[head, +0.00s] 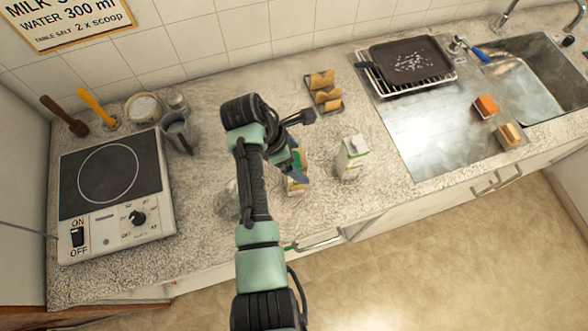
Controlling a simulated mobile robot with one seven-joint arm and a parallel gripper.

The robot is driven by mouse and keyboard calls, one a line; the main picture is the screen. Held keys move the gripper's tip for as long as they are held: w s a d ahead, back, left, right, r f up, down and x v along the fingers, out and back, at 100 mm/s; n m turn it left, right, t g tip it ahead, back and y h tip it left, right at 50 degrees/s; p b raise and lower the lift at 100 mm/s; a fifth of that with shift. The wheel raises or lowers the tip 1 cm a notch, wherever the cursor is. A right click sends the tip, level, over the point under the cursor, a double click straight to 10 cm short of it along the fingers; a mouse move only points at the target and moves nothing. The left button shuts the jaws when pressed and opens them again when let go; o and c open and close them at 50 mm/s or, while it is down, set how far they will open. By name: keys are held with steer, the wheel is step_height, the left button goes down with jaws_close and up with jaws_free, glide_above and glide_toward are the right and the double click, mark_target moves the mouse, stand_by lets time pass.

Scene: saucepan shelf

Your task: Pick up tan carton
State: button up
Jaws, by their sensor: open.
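A small tan carton (297,186) with some green stands on the speckled counter, mostly hidden behind the end of my arm. My gripper (295,172) is open and points down right at this carton. The view is too small to tell whether the fingers are around it or just above it. A white carton with a green band (351,157) stands upright on the counter to the right, apart from my gripper.
A clear glass item (230,198) stands left of my arm. A hotplate (113,190) and metal jug (178,133) are further left. A small rack of rolls (325,92) is behind. A drying tray (408,65) and sink (550,75) are right.

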steer(key=shift+x, duration=0.9)
jaws_close()
